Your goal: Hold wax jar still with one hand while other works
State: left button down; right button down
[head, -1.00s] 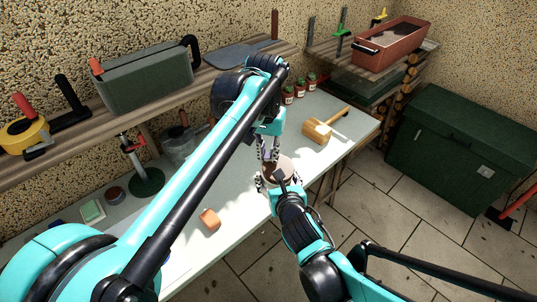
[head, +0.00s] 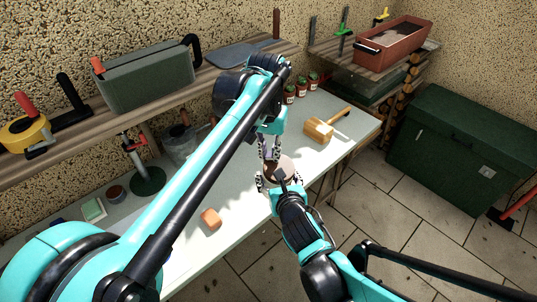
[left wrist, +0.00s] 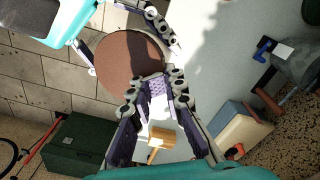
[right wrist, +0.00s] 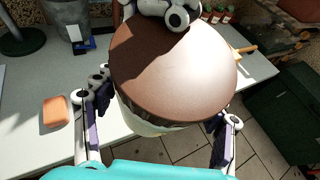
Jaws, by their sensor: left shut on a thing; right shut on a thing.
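The wax jar (head: 284,165) stands near the front edge of the workbench, with a round brown top (right wrist: 175,65) and a pale body (right wrist: 150,125). In the left wrist view its brown top (left wrist: 128,62) shows as a disc. My right gripper (right wrist: 155,125) is shut on the jar body, one finger on each side. My left gripper (head: 269,150) reaches down from above at the jar's far edge. Its fingers (left wrist: 152,92) close at the rim of the top, shut on the jar; the exact contact is partly hidden. My right gripper (head: 280,186) shows low at the jar in the head view.
An orange block (head: 210,218) lies on the bench (head: 240,215) left of the jar. A wooden mallet (head: 319,130) lies to the right, and small red-lidded jars (head: 300,86) stand behind. A shelf (head: 110,105) runs above the bench. A green chest (head: 460,150) stands on the floor.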

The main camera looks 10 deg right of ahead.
pick_arm(q)
jog(key=c, duration=1.5)
grip_release()
jog(key=shift+s+d, duration=0.2)
jog(key=shift+d, duration=0.15)
jog(key=shift+a, duration=0.1)
jog(key=shift+w, duration=0.1)
